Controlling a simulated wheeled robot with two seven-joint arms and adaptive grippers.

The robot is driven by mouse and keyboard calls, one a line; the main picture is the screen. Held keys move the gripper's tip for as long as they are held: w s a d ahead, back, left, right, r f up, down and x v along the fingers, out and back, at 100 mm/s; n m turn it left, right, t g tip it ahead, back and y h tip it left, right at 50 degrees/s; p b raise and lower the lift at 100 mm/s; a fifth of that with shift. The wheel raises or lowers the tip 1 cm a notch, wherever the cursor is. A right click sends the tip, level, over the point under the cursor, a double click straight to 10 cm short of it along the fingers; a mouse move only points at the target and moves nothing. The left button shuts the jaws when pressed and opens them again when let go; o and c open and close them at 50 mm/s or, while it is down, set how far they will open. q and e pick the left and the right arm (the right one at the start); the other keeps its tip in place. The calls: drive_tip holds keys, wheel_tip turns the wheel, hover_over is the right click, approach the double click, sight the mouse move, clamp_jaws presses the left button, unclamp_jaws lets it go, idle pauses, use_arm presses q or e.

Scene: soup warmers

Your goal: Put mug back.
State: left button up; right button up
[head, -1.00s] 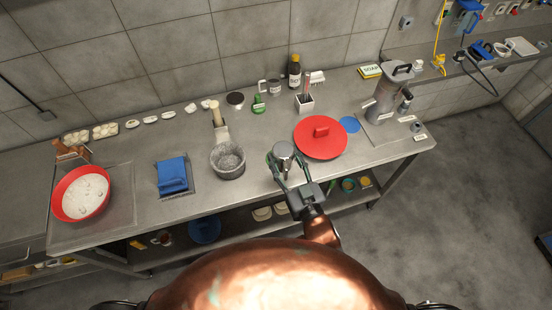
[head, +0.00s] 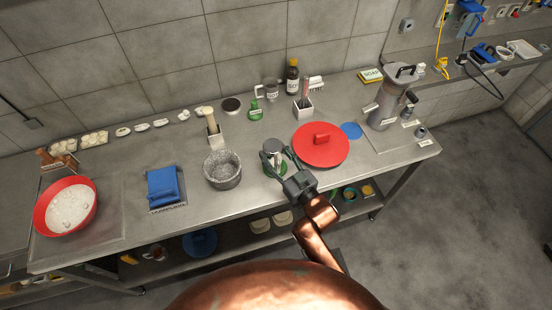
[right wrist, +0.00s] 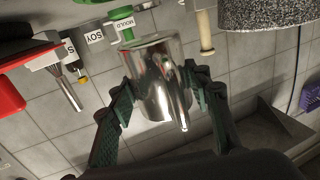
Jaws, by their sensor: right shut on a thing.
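A shiny metal mug (head: 272,146) is between the fingers of my right gripper (head: 278,161), over the middle of the counter. In the right wrist view the mug (right wrist: 155,75) sits between the two dark green fingers (right wrist: 160,95), which are shut on it from both sides. In the head view I cannot tell whether its base touches the counter. A second, grey mug-like vessel (head: 270,89) with a pale handle and a label stands at the back near the wall. My left gripper is not in view.
A grey speckled pot (head: 222,170) stands left of the held mug, and a red lid (head: 320,150) lies close to its right. Behind are a green mould (head: 255,112), a white holder (head: 302,110) and a dark bottle (head: 292,77). A blue disc (head: 351,131) lies further right.

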drive_tip(key=shift+w+f, duration=0.3)
drive_tip(key=shift+f, duration=0.05)
drive_tip(key=f, duration=0.1)
drive_tip(key=f+b, duration=0.1)
drive_tip(key=f, duration=0.2)
drive_tip(key=shift+w+d+b, duration=0.2)
drive_tip(key=shift+w+b, duration=0.1)
drive_tip(key=shift+b, duration=0.05)
drive_tip(key=shift+r, duration=0.15)
drive_tip(key=o, duration=1.3)
drive_tip(key=shift+c, duration=0.2)
drive_tip(key=shift+s+d, duration=0.15)
drive_tip(key=shift+s, duration=0.1)
drive_tip(key=p+v, duration=0.2)
drive_tip(key=v, duration=0.9)
drive_tip(key=shift+s+d, duration=0.1)
drive_tip(key=shift+s, duration=0.1)
